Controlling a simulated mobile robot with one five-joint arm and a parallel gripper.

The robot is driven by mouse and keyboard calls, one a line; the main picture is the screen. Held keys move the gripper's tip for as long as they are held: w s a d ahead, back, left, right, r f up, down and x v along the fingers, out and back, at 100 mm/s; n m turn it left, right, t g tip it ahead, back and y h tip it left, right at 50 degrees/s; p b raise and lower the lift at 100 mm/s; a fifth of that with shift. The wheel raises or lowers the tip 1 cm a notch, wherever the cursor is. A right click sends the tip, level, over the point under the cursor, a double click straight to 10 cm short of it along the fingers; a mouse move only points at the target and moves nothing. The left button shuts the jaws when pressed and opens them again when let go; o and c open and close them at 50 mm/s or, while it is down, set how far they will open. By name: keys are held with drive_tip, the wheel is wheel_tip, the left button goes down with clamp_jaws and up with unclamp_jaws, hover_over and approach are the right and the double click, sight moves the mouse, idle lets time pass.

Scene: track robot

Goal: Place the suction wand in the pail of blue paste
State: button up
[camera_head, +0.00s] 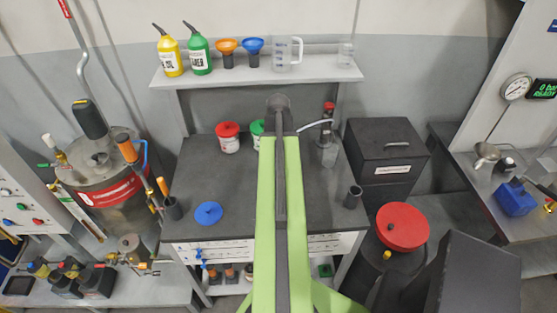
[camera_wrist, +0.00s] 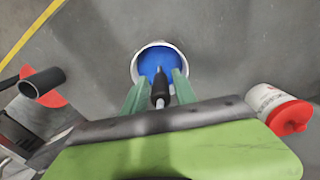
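In the wrist view, a white-rimmed pail of blue paste (camera_wrist: 150,55) stands open just beyond my fingertips. My gripper (camera_wrist: 162,78) has two green fingers reaching to the near side of the pail's rim. The suction wand (camera_wrist: 160,92), with a dark body and a thin tip, lies between the fingers and points at the paste. Gaps show between the wand and both fingers, so the fingers look open around it. Whether the tip touches the paste is unclear. In the head view, my green arm hides the gripper, the wand and the pail.
A red-lidded tub (camera_head: 229,139) and a partly hidden green-lidded tub (camera_head: 257,128) stand at the back of the bench. A blue lid (camera_head: 208,213) lies at front left. A metal device (camera_head: 327,150) stands right of my arm, and a dark cup (camera_head: 352,197) near the right edge.

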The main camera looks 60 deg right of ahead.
drive_tip(key=shift+o, duration=0.4)
wheel_tip(320, 180, up, 12)
drive_tip(key=p, duration=1.2)
drive_tip(key=shift+r, duration=0.2)
drive_tip(key=shift+f, duration=0.1)
drive_tip(key=shift+w, duration=0.1)
